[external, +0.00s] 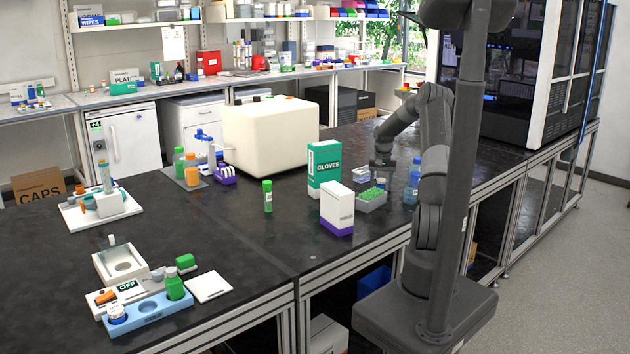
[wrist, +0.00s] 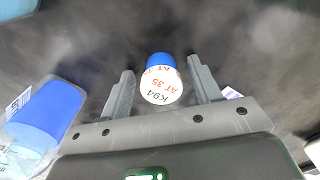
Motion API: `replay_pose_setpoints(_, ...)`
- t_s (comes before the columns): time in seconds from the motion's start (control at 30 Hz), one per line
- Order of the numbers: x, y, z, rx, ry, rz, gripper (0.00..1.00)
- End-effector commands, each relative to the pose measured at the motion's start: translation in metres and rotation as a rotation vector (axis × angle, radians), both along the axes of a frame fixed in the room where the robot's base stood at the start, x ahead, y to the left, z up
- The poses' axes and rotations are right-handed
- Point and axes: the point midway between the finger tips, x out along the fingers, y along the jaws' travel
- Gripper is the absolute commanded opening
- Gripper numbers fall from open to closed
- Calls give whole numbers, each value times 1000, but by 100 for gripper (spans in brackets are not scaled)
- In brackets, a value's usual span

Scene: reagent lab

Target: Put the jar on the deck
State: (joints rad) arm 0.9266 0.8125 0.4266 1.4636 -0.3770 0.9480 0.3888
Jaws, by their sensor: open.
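In the wrist view a small jar (wrist: 162,87) shows a white round face with printing, "K94 AT 35", and a blue part beyond it. My gripper (wrist: 160,68) is open, with one finger on each side of the jar and a visible gap at both. In the external view my gripper (external: 382,162) is low over the bench, behind the green-topped tube rack (external: 372,203). I cannot tell which surface is the deck.
A blue bottle (external: 412,187) stands right of my gripper; a blue-capped one (wrist: 40,118) shows at left in the wrist view. The gloves box (external: 324,166) and a white-purple box (external: 337,210) stand nearby. A blue holder (external: 150,315) is at the front left.

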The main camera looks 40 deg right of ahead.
Motion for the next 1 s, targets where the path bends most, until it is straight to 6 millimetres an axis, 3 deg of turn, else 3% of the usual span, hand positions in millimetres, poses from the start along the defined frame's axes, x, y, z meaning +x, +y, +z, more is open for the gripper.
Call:
replay_pose_setpoints(0.17,1,-1,20,-4,-4,-1,58)
replay_pose_setpoints(0.6,1,-1,107,-2,-2,0,58)
replay_pose_setpoints(0.87,0,0,123,-1,-1,1,58)
replay_pose_setpoints(1.0,2,16,136,-16,-6,28,58)
